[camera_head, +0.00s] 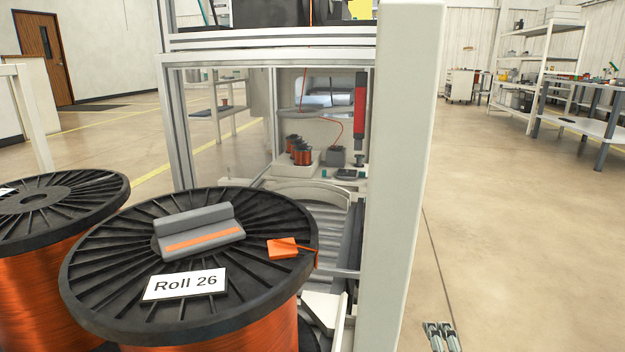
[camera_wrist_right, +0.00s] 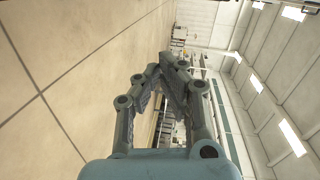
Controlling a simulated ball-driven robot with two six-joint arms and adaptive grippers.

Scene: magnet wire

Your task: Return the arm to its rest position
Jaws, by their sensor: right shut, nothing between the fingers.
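My right gripper (camera_head: 440,336) shows at the bottom edge of the head view, to the right of the machine's white post and over bare floor. In the right wrist view, my right gripper (camera_wrist_right: 168,68) has its fingertips together with nothing between them. The arm behind it is out of the head view. My left gripper is in neither view.
A black spool (camera_head: 110,255) of copper wire labelled Roll 26 (camera_head: 184,285) stands at the front left, with a grey and orange block (camera_head: 198,232) and an orange tag (camera_head: 283,248) on top. A white post (camera_head: 400,180) rises beside it. The right floor (camera_head: 520,240) is clear.

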